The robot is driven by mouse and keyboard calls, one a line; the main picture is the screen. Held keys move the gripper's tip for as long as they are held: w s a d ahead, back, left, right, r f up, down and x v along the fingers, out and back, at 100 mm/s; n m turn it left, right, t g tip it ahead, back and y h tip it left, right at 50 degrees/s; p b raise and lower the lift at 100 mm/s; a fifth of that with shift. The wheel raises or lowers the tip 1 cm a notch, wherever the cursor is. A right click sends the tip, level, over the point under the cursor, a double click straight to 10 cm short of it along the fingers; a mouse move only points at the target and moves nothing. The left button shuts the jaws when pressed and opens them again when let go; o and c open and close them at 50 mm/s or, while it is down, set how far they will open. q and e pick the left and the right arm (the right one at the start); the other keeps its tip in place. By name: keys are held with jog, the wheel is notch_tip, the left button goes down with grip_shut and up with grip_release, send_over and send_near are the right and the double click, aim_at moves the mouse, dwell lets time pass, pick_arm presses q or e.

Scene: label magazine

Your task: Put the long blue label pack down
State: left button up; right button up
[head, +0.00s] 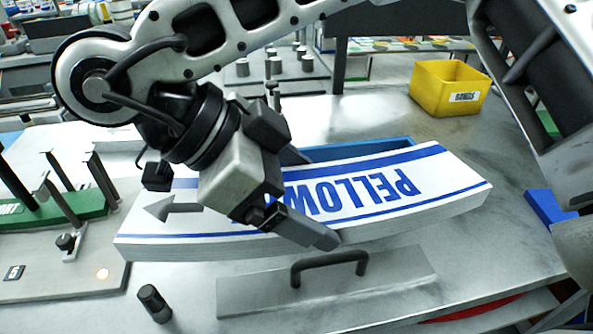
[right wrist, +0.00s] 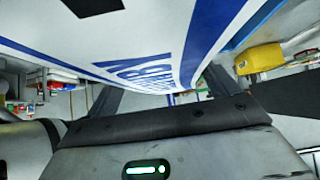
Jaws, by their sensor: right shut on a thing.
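The long blue label pack (head: 400,202) is a long white stack with blue stripes, blue "PELLOW" lettering that reads upside down, and a grey arrow at its left end. My right gripper (head: 305,196) is shut across its middle, one finger on the near long side and the other on the far side. The pack looks slightly bowed. I cannot tell whether its underside touches anything. In the right wrist view the pack (right wrist: 150,35) fills the top, between the two fingers (right wrist: 160,95). My left gripper is not in view.
A blue edge (head: 360,148) shows behind the pack. A metal plate with a black handle (head: 330,262) and a black knob (head: 153,303) are in front. A fixture with a green block (head: 55,212) and posts stands left. A yellow bin (head: 448,88) stands at the back right.

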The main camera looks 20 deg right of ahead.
aim_at(310, 166)
jog(key=shift+w+d, duration=0.1)
jog(key=shift+w, duration=0.2)
jog(key=w+d+f, duration=0.1)
jog(key=w, duration=0.1)
jog(key=w+d+f, duration=0.3)
jog(key=w+d, duration=0.1)
jog(key=w, duration=0.1)
jog(key=shift+w+f, duration=0.1)
jog(key=shift+f, duration=0.05)
jog(key=w+f, duration=0.1)
jog(key=w+d+f, duration=0.1)
jog(key=w+f, duration=0.1)
jog(key=f, duration=0.1)
jog(key=shift+d, duration=0.35)
jog(key=shift+w+d+f, duration=0.15)
jog(key=shift+w+f, duration=0.15)
jog(key=shift+f, duration=0.15)
jog(key=shift+w+f, duration=0.15)
jog(key=shift+f, duration=1.6)
jog(key=shift+f, duration=0.1)
jog(key=o, duration=1.2)
